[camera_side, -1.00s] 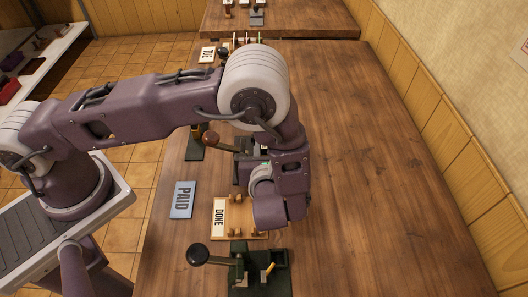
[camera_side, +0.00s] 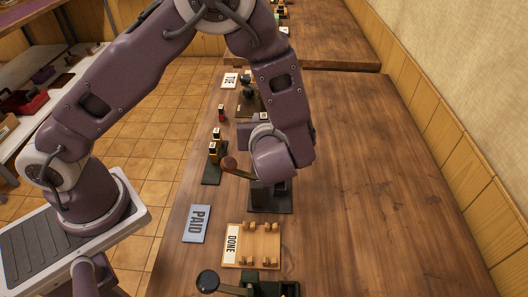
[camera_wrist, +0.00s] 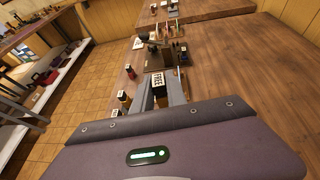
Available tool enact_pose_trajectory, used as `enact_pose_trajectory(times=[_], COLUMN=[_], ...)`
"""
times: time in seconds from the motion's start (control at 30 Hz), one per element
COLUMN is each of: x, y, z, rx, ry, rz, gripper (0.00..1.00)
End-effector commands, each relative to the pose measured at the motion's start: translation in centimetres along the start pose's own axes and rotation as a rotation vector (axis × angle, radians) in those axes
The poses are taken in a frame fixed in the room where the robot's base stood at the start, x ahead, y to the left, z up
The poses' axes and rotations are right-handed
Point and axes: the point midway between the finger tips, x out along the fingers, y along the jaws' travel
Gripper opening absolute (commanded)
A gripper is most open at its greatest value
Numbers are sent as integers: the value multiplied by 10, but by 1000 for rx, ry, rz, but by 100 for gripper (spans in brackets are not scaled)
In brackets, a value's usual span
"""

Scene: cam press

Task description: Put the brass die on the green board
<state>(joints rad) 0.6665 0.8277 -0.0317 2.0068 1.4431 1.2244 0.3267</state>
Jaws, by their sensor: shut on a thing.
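My gripper (camera_wrist: 160,92) is shut on a small die with a white top marked FREE (camera_wrist: 158,79). Its body is mostly hidden by the fingers, so I cannot be sure of its colour. In the side view the white top (camera_side: 263,116) shows beside my wrist, above the table. That board looks dark, perhaps green; I cannot tell for sure.
A black press (camera_side: 270,200) with a brown-knobbed lever stands partly under my wrist. A blue PAID plate (camera_side: 195,223), a wooden DONE tray (camera_side: 268,240) and a dark green press (camera_side: 262,289) are nearer. A red die (camera_side: 221,113) stands ahead. The table's right side is clear.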

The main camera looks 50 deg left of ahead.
Motion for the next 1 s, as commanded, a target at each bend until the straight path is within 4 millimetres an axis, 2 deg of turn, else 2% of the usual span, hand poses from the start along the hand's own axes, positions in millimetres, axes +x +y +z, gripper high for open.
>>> enact_pose_trajectory(times=[0.1,0.2,0.37,0.67,0.87,1.0], x=[19,23,21,3,-2,-13], y=[20,25,24,26,59,88], z=[19,23,28,70,48,28], rx=[-18,-21,-24,-27,-83,-143], ry=[0,1,0,2,0,0], rz=[42,53,51,57,208,356], gripper=[0,0,0,0,0,0])
